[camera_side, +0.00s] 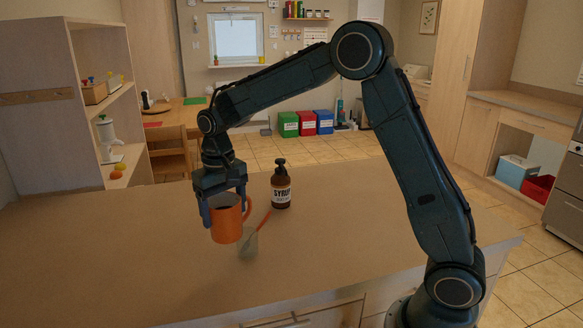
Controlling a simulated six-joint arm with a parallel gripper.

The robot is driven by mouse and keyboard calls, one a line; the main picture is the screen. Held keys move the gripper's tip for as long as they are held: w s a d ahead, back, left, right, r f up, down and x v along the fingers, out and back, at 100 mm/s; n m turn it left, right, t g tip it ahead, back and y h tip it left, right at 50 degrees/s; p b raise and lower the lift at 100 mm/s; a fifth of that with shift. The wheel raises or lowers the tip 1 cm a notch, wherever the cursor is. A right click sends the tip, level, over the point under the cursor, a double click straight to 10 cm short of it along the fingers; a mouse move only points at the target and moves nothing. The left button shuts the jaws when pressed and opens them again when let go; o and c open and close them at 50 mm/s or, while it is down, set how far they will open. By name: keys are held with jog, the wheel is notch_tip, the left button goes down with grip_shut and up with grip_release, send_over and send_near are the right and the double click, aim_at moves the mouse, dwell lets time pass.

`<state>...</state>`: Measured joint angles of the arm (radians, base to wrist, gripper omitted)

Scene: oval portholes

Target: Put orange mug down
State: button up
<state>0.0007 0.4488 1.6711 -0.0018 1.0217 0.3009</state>
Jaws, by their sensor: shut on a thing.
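An orange mug (228,225) is upright, with its handle towards the right. My gripper (224,204) comes down from above and is shut on the mug, with one finger showing along its left side and one at its far right side. The mug is over the left half of the counter (130,260); I cannot tell whether its base touches the counter.
A brown syrup bottle (281,186) with a black pump stands right of the mug. A spatula (250,245) with an orange handle is close to the mug's right side. The counter's left and front areas are clear.

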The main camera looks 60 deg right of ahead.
jog(key=s+d+r+m, duration=0.3)
jog(key=d+r, duration=0.3)
jog(key=d, duration=0.4)
jog(key=s+d+r+m, duration=0.35)
jog(key=d+r, duration=0.25)
jog(key=d, duration=0.4)
notch_tip(320, 180, down, 16)
jog(key=shift+n, duration=0.45)
jog(key=shift+f, duration=2.05)
jog(key=o, duration=1.3)
jog(key=shift+s+f, duration=0.1)
jog(key=shift+f, duration=0.05)
jog(key=shift+o, duration=0.2)
